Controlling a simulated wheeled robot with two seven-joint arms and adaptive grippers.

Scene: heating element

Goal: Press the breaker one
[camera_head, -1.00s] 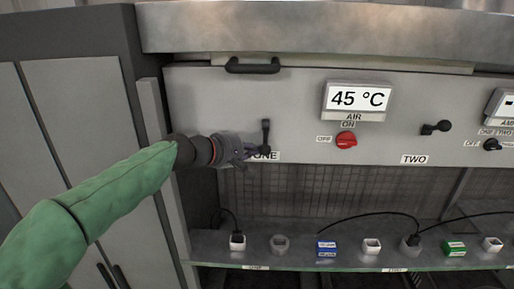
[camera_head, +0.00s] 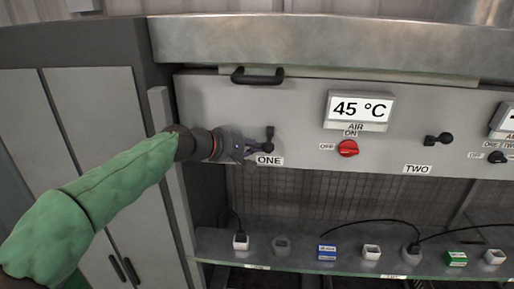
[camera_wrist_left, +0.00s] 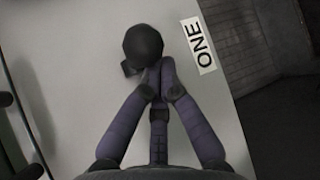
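The breaker one (camera_head: 270,134) is a dark lever on the grey panel, above and beside the label "ONE" (camera_head: 269,161). Its handle points up in the head view. My left gripper (camera_head: 254,149) is at the lever's lower left, close to its pivot. In the left wrist view, the round black knob (camera_wrist_left: 143,44) of the breaker is just ahead of my left fingertips (camera_wrist_left: 158,80). The fingers are drawn together with nothing seen between them. Whether they touch the lever is unclear. My right gripper is not in view.
Breaker two (camera_head: 439,139) has its lever pointing sideways. A red air knob (camera_head: 347,148) sits under the 45 °C display (camera_head: 359,108). A black handle (camera_head: 257,75) juts out above breaker one. A shelf (camera_head: 222,248) with small blocks and cables is below.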

